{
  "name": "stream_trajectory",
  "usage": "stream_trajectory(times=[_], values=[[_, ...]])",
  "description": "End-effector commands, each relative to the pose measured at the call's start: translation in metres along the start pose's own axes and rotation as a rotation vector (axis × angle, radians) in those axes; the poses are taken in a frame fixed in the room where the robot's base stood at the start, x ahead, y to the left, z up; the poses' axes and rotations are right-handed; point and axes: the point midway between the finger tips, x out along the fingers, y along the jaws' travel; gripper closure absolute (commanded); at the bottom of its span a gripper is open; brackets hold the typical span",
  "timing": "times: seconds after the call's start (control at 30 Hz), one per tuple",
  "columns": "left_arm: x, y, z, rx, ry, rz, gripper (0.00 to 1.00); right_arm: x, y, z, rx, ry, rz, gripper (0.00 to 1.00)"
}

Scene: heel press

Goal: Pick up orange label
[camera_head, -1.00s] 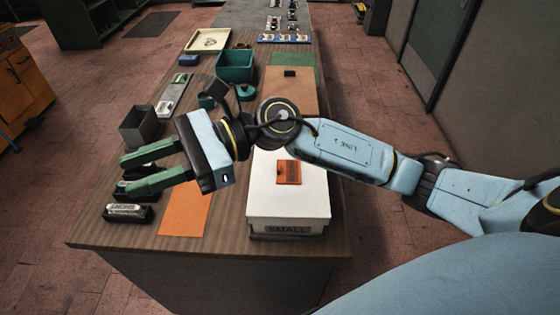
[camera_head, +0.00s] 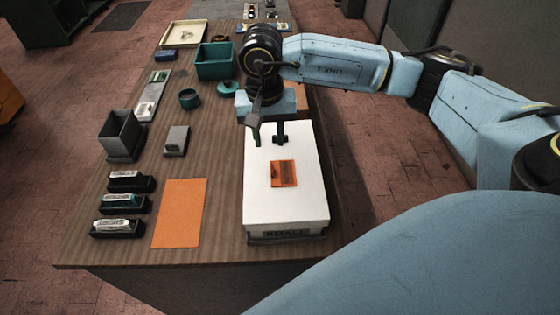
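A small orange label (camera_head: 283,173) with dark marks lies flat on top of a white box (camera_head: 286,212) marked SMALL at the table's front right. My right gripper (camera_head: 268,140) is over the far part of the box, just beyond the label. Its two green and dark fingers point down, apart, with nothing between them. I cannot tell how high the fingertips are above the lid. My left gripper is not in view.
A larger orange sheet (camera_head: 180,213) lies left of the box. Several black stamp holders (camera_head: 118,228), a grey open bin (camera_head: 121,135) and a grey block (camera_head: 176,141) stand further left. A teal bin (camera_head: 215,62) and a cream tray (camera_head: 187,34) stand farther back.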

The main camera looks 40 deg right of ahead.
Motion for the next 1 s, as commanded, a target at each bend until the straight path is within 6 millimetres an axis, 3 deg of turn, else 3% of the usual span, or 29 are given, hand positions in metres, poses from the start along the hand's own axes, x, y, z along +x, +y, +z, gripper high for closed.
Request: stream_trajectory(times=[0.1, 0.37, 0.6, 0.9, 1.0], values=[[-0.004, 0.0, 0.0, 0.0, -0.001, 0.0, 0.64, 0.018, 0.0, 0.001, 0.001, -0.004, 0.001, 0.67], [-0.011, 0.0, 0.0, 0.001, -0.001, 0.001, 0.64, 0.037, 0.001, 0.003, 0.001, -0.005, 0.0, 0.67], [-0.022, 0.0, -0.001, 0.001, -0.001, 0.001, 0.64, 0.072, 0.003, 0.006, 0.001, -0.004, -0.002, 0.67], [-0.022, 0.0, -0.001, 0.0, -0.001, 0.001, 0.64, 0.079, 0.002, 0.005, 0.0, -0.002, -0.003, 0.67], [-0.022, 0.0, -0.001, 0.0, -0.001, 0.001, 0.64, 0.079, 0.003, 0.005, 0.001, -0.002, -0.003, 0.78]])
